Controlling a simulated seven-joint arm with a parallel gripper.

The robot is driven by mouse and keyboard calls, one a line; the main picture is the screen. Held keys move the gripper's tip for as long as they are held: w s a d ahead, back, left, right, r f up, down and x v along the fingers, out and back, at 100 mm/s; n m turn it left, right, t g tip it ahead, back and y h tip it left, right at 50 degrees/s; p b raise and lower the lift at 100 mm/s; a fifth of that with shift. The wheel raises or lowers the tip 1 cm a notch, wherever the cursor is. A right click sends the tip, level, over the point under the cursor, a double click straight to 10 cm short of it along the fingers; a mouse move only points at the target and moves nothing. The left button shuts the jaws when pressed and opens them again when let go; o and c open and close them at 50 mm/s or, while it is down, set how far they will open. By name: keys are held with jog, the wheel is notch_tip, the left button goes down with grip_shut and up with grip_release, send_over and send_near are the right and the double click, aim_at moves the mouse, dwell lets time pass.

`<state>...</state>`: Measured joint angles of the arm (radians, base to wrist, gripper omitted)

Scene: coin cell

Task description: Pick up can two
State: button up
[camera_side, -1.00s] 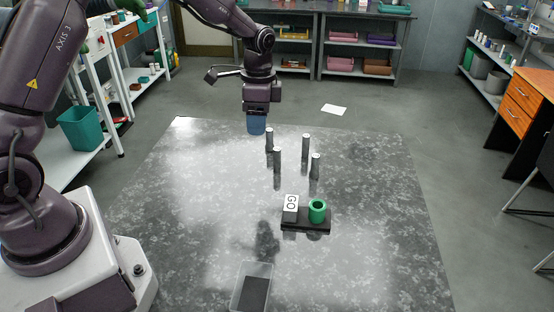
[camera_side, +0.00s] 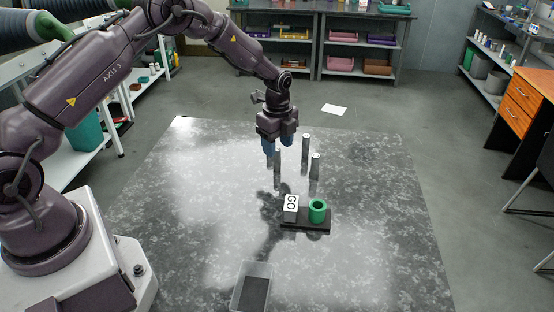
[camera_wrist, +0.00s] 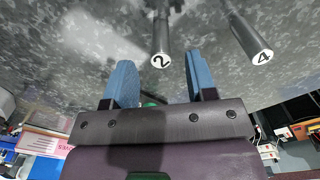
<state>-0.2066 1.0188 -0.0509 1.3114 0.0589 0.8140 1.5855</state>
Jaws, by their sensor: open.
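Can two (camera_wrist: 161,38) is a slim grey cylinder with a white end marked 2 in the wrist view. It shows between and beyond my blue fingers. Can four (camera_wrist: 246,34) stands to its right there. My gripper (camera_side: 278,148) is open and empty, pointing down above the table at the left of the can group. The side view shows a front left can (camera_side: 277,174), a back right can (camera_side: 305,150) and a front right can (camera_side: 315,167), all upright. Their numbers are unreadable there. My gripper hides the back left spot.
A black base (camera_side: 307,225) in front of the cans carries a white GO block (camera_side: 291,204) and a green hollow cylinder (camera_side: 318,210). A clear tray with a dark floor (camera_side: 252,288) stands at the front edge. The right side of the table (camera_side: 385,220) is clear.

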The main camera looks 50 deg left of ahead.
aim_at(277, 169)
jog(key=f, duration=0.6)
jog(key=shift+a, duration=0.2)
jog(key=shift+w, duration=0.1)
jog(key=shift+r, duration=0.1)
grip_shut()
